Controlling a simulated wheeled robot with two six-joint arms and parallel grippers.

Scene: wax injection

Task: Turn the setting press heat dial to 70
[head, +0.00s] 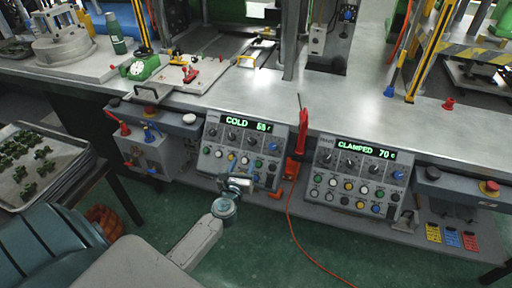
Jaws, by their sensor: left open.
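Two grey control panels stand at the table's front edge. The left panel (217,165) has a green display (247,123) that reads COLD and a number in the sixties, its last digit unclear. Below it is a row of dark dials (243,141), then coloured buttons. The right panel (330,196) has a display (366,149) that reads CLAMPED 70, with a similar row of dials (350,162). The small labels are too blurred to tell which dial sets heat. My left gripper (237,184) is open at the left panel's lower edge, below its dials; contact is unclear.
A red-handled tool (298,140) stands between the panels, with an orange cable (308,250) trailing over the green floor. A red stop button (490,187) is at the right. A tray of green parts (62,151) lies at the left. Machines stand behind on the metal table (240,92).

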